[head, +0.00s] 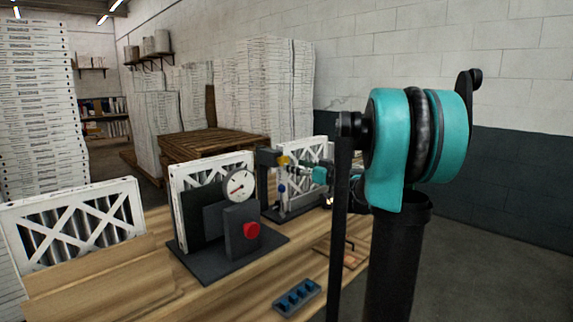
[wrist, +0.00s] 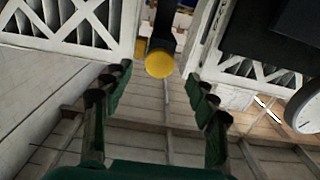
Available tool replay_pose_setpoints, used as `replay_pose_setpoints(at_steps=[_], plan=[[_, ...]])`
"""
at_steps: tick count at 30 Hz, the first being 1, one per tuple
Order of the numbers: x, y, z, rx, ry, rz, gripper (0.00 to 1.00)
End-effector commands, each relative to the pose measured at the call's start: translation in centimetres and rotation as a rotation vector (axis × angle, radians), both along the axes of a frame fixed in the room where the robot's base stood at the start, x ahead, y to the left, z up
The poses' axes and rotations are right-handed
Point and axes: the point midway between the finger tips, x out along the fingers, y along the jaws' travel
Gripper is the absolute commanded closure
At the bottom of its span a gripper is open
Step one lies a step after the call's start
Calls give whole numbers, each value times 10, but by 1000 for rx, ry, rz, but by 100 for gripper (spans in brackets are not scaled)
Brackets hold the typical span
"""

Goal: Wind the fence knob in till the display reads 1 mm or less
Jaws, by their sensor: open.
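In the head view, a grey device stands on the bench with a red knob (head: 251,230) and a round white dial (head: 238,185) whose reading is too small to tell. Behind and right of it, a dark stand (head: 266,180) carries a yellow knob (head: 283,160). In the wrist view, the yellow knob (wrist: 159,63) lies ahead, between the spread green fingers of my gripper (wrist: 160,82), apparently untouched. Part of the dial (wrist: 306,108) shows at the right edge. I cannot tell by label which knob is the fence knob.
White-framed filters (head: 90,222) stand along the wooden bench (head: 185,285). A blue block with several slots (head: 297,297) lies at the front edge. My arm covers the right of the head view. Stacked boxes and pallets (head: 207,145) stand behind.

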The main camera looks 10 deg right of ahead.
Motion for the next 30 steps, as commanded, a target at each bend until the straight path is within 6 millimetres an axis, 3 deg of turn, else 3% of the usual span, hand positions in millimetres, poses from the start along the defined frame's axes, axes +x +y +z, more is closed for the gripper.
replay_pose_setpoints(at_steps=[9, 22, 30], plan=[[38, 28, 0, 0, 0, 2, 42], [45, 32, 0, 0, 0, 0, 42], [45, 32, 0, 0, 0, 0, 75]])
